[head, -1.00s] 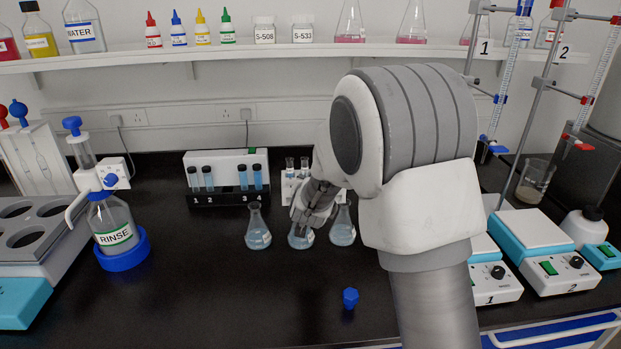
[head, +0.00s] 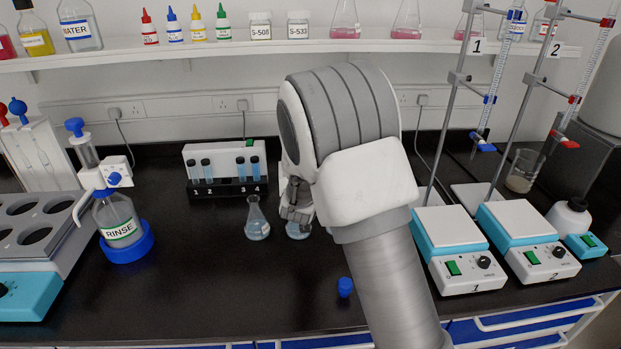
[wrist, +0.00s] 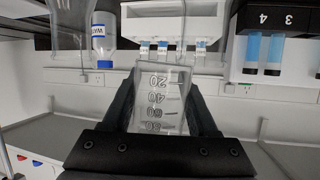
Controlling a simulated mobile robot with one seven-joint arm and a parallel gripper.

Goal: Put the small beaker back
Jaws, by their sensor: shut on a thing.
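My gripper (wrist: 163,88) is shut on a clear small beaker (wrist: 160,95) with dark graduation marks, held between the two dark fingers in the wrist view. In the head view my gripper (head: 297,205) is among the conical flasks at the bench's middle. The held beaker cannot be made out there, being hidden by or lost against my gripper and arm. A conical flask with pale blue liquid (head: 257,222) stands left of my gripper. Another flask (head: 298,230) shows partly just below it.
A tube rack (head: 226,187) stands behind the flasks. A blue stopper (head: 345,287) lies on the bench in front. The rinse bottle (head: 120,222) is at left; two hot plates (head: 450,235) (head: 518,228) and a larger beaker (head: 523,168) are at right. The front-left bench is clear.

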